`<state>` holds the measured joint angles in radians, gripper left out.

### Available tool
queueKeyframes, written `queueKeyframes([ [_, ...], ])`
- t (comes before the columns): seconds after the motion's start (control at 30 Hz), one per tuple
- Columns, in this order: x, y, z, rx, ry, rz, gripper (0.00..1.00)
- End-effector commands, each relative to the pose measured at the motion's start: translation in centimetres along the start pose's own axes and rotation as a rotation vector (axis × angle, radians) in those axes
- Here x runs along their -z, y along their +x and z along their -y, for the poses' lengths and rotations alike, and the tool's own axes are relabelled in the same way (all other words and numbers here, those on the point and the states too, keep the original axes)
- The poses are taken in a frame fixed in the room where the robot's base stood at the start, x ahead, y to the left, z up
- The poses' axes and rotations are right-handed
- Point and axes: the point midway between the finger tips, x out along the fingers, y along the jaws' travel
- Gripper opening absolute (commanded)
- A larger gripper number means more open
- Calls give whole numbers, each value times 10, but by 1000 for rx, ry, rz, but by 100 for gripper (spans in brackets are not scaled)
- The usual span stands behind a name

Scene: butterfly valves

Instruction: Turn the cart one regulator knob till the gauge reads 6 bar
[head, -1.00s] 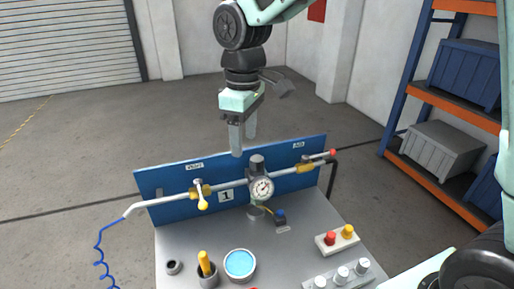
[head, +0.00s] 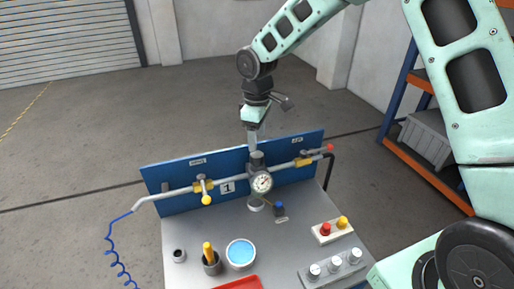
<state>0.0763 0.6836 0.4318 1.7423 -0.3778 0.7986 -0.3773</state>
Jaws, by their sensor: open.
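The regulator knob (head: 257,158) is a dark cap on top of the regulator, in the middle of the pipe on the cart (head: 215,241). The round white gauge (head: 262,182) sits just below it; its needle is too small to read. A "1" plate (head: 227,187) is on the blue panel to the left. My gripper (head: 253,144) points down right above the knob, its fingertips close to the knob's top. Its fingers overlap in this view, so the gap between them is hard to see. I cannot tell whether they touch the knob.
A yellow-handled valve (head: 205,192) is on the pipe at left, another yellow fitting (head: 304,162) at right. The cart top holds a blue-filled tub (head: 240,254), a cup with a yellow handle (head: 210,260), a red-and-yellow button box (head: 334,230) and a red tray (head: 238,284).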

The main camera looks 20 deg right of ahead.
Motion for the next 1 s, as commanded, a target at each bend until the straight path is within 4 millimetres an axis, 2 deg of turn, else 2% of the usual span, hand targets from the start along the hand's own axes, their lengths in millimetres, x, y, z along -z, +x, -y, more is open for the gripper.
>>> queueKeyframes([
  [0.1,-1,22,1,4,-1,4,59],
  [0.33,0,53,0,2,1,2,59],
  [0.5,0,62,0,0,1,1,59],
  [0.77,0,63,0,0,1,0,59],
  [0.9,0,63,0,0,1,0,20],
  [0.93,0,63,0,0,1,0,14],
  [1.0,0,63,0,0,1,0,14],
])
